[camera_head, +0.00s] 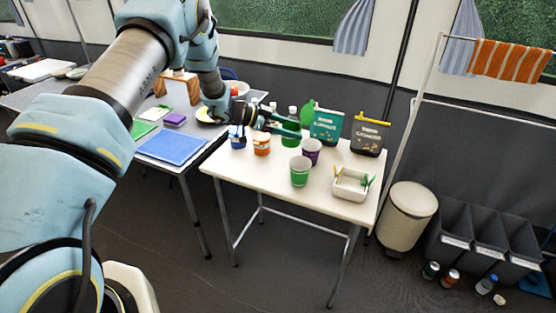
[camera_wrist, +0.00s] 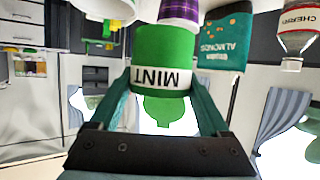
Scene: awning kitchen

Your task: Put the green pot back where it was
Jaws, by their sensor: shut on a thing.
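The green pot (camera_wrist: 165,52) fills the middle of the wrist view, which shows the scene upside down. It has a white band lettered MINT and a green leaf shape (camera_wrist: 170,112) at its top. My gripper (camera_wrist: 167,85) is shut on this pot, one finger on each side. In the head view my gripper (camera_head: 294,131) is over the back of the white table, and the held green pot (camera_head: 290,141) is partly hidden by it. I cannot tell whether the pot's base touches the table.
The white table (camera_head: 235,176) also holds a green cup (camera_head: 300,172), a purple cup (camera_head: 312,149), an orange cup (camera_head: 261,146), a teal bag (camera_head: 327,124), a dark bag (camera_head: 368,138) and a white tray (camera_head: 350,190). The front left of the table is clear.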

